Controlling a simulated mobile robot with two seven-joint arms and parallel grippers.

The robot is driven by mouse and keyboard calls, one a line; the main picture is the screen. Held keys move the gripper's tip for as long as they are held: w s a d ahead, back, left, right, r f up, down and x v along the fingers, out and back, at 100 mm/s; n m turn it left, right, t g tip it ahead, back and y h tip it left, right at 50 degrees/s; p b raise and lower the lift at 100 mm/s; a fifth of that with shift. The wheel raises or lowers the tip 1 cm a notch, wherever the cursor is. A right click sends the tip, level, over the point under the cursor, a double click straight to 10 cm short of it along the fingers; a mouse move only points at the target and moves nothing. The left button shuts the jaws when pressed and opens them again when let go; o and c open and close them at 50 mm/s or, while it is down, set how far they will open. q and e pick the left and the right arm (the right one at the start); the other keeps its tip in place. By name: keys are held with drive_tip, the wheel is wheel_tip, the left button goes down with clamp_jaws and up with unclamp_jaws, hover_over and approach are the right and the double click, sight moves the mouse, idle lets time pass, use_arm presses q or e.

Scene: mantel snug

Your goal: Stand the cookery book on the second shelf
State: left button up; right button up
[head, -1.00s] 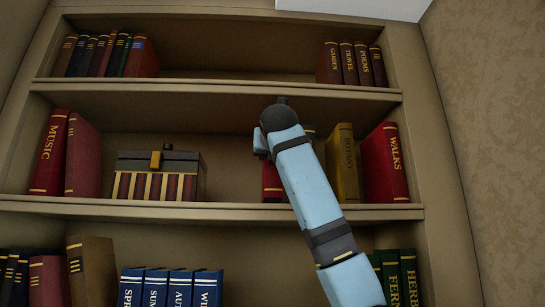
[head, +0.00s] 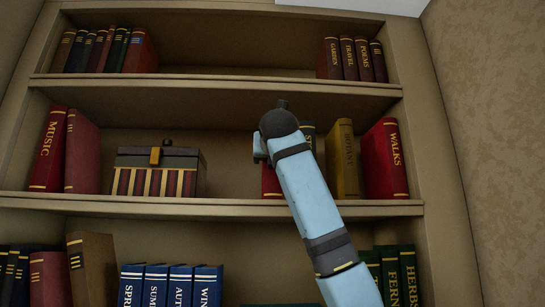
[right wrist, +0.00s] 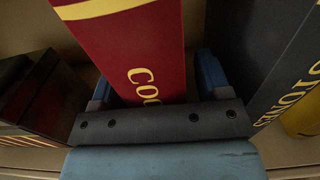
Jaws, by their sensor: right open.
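The red cookery book (head: 270,182) stands on the second shelf (head: 230,209), right of the striped box. My right arm hides most of it in the head view. In the right wrist view, its red spine (right wrist: 135,50) shows yellow letters beginning "COO" and a yellow band. My right gripper (right wrist: 155,85) is open, with one blue finger on each side of the spine. Whether either finger touches the book I cannot tell. My left gripper is in neither view.
A dark grey book (right wrist: 258,50) stands close right of the cookery book, then the yellow Botany book (head: 343,160) and the red Walks book (head: 385,160). The striped box (head: 158,172) stands left, with a free gap between. The Music book (head: 49,150) is far left.

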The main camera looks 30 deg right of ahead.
drive_tip(key=b+v, duration=0.5)
drive_tip(key=v, duration=0.7)
drive_tip(key=shift+r, duration=0.1)
